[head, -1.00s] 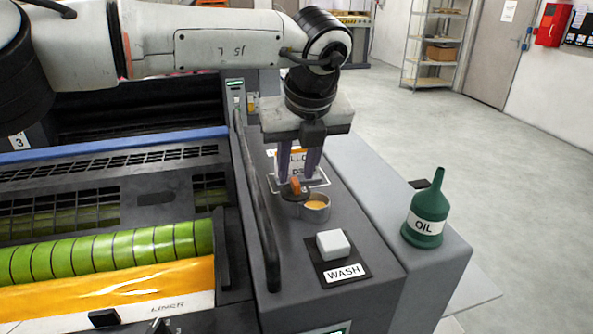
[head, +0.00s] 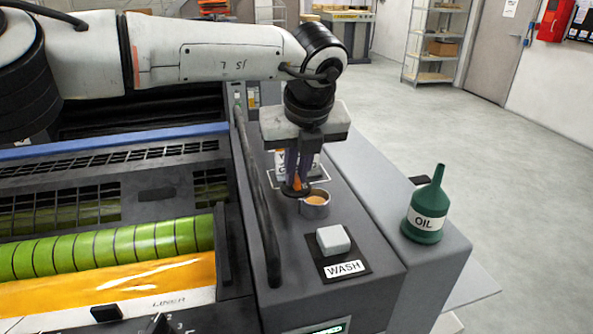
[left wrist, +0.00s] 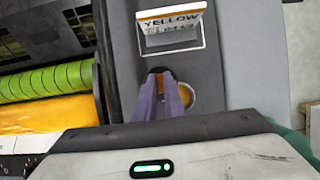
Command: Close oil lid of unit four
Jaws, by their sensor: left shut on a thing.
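The oil cup (head: 317,210) is a small round metal pot with yellow-orange oil showing, on top of the grey side housing. Its dark lid (head: 292,192) with an orange knob (head: 297,183) is at the cup's left edge, and the oil is still exposed. My left gripper (head: 298,181) points down, its purple fingers shut on the orange knob. In the left wrist view, the fingers (left wrist: 168,88) hide most of the lid, and part of the open cup (left wrist: 188,95) shows to their right. My right gripper is in neither view.
A dark handrail (head: 258,200) runs left of the cup. A white WASH button (head: 333,240) is in front. A green oil can (head: 427,208) stands on the right ledge. A YELLOW sign (left wrist: 170,22) stands behind the cup. Rollers lie to the left.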

